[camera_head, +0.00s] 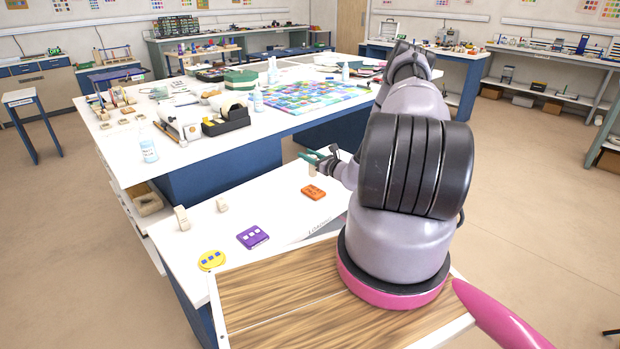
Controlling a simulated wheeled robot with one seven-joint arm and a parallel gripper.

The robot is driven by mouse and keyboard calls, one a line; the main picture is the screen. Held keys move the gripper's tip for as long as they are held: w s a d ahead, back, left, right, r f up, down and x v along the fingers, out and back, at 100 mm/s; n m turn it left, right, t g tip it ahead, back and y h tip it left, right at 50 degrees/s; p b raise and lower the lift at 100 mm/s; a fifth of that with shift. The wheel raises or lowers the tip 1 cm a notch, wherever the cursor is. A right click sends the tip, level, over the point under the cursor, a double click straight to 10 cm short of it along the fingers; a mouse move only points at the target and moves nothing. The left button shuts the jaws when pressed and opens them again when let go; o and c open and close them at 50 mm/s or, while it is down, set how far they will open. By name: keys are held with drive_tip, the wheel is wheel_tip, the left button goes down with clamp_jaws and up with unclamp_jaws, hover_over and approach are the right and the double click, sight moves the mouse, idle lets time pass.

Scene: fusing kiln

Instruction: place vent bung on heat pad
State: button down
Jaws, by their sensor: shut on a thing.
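My gripper (319,160) is above the far right part of the low white table, its teal fingers pointing left. It is shut on a small pale beige piece, seemingly the vent bung (312,170), mostly hidden by the fingers. The held piece is just beyond an orange pad (313,192) with small holes or marks. A purple pad (252,237) with pale squares lies nearer and to the left. A round yellow pad (211,260) with blue squares lies at the near left. Which of these is the heat pad I cannot tell.
Two beige upright pieces (182,218) (222,205) stand on the low white table (195,245) at left. The big worktable (210,160) behind holds bottles, a black tape dispenser (226,120) and a colourful mosaic sheet (305,97). White tabletop between the pads is clear.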

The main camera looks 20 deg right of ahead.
drive_tip(key=shift+f, duration=3.2)
drive_tip(key=shift+f, duration=0.2)
drive_tip(key=c, duration=0.5)
unclamp_jaws()
